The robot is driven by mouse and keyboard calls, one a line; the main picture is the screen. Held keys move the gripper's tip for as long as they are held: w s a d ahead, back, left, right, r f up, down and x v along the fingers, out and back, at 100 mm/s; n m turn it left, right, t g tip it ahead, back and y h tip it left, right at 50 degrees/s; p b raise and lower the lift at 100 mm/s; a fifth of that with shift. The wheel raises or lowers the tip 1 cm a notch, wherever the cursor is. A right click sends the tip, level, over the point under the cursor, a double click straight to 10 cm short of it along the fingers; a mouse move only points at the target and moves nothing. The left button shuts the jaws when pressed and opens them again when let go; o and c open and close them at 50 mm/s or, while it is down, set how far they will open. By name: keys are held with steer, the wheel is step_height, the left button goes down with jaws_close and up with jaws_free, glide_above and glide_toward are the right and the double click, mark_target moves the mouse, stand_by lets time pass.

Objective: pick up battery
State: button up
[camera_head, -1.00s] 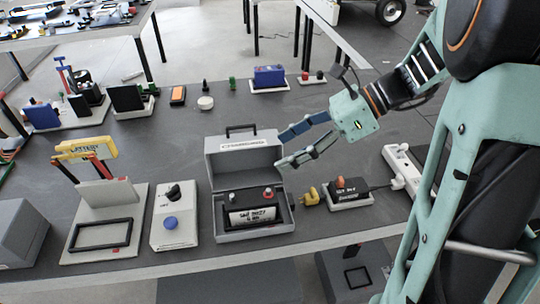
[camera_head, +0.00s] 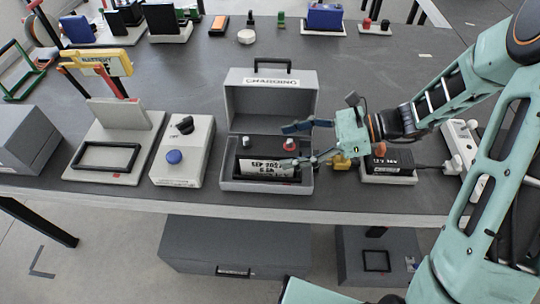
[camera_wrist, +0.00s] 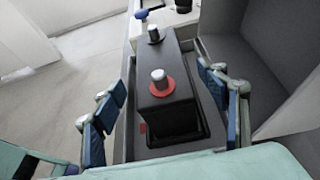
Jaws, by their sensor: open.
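The battery (camera_head: 262,167) is a dark block with a white written label and two terminals on top, one ringed red. It stands upright inside the open grey charging box (camera_head: 238,184). My gripper (camera_head: 292,145) is open and reaches over the box from the right, with one finger behind the red-ringed terminal and the other near the battery's front right. In the wrist view, the black battery (camera_wrist: 175,97) lies between the open fingers (camera_wrist: 165,88), one on each side. I see gaps beside it; whether either finger touches is unclear.
The box's lid (camera_head: 270,98) stands open behind the battery. A grey switch unit with a blue knob (camera_head: 173,156) stands left of the box. A dark charger with a cable (camera_head: 388,162) and a white power strip (camera_head: 462,150) are to the right. The table's front edge is close.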

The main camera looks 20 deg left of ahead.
mark_target(267, 150)
steer(key=shift+f+b+x, duration=0.15)
steer(key=shift+f+x, duration=0.05)
steer(key=shift+x, duration=1.4)
steer(key=shift+f+b+x, duration=0.15)
steer(key=shift+f+x, duration=0.05)
steer(key=shift+x, duration=1.35)
steer(key=shift+w+d, duration=0.15)
steer(key=shift+c, duration=0.2)
jaws_close()
steer(key=shift+r, duration=0.2)
